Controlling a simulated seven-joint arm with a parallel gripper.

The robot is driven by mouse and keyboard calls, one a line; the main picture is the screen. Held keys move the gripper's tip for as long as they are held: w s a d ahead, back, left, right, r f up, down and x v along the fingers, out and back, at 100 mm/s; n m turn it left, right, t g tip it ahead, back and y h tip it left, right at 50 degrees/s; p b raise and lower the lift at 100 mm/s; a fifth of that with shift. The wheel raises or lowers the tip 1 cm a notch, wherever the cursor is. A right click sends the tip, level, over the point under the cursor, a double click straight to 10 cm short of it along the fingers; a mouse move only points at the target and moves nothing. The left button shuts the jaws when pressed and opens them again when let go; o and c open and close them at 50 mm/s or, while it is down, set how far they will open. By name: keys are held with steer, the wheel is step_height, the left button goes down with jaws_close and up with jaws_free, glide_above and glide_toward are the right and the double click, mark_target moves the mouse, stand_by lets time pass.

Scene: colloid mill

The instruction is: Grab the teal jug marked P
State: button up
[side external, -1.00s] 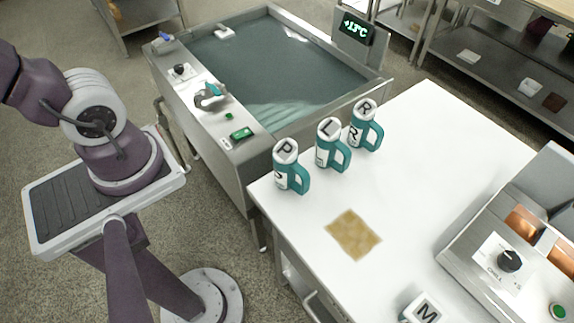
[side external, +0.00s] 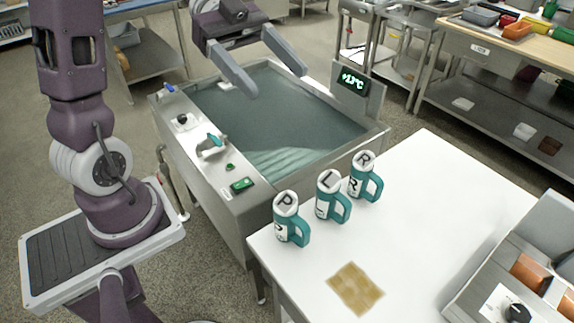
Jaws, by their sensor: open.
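The teal jug marked P (side external: 286,222) stands upright near the left edge of the white table (side external: 440,205), its handle facing right. It is the leftmost of three teal jugs with white lettered lids. The jug marked L (side external: 328,197) and the jug marked R (side external: 362,178) stand behind it to the right, close together. My gripper (side external: 272,82) is open and empty, its two fingers apart above the water basin in the picture, away from the jugs.
The metal basin of water (side external: 290,115) has a tap (side external: 211,145) on its near rim and a display (side external: 353,79) at its back corner. A tan patch (side external: 356,289) lies on the white table. A metal machine (side external: 530,270) stands at the right.

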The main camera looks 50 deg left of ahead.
glide_toward(296, 218)
steer(key=x, duration=0.3)
steer(key=shift+d, duration=0.1)
steer(key=x, duration=0.7)
steer(key=shift+f, duration=0.3)
jaws_close()
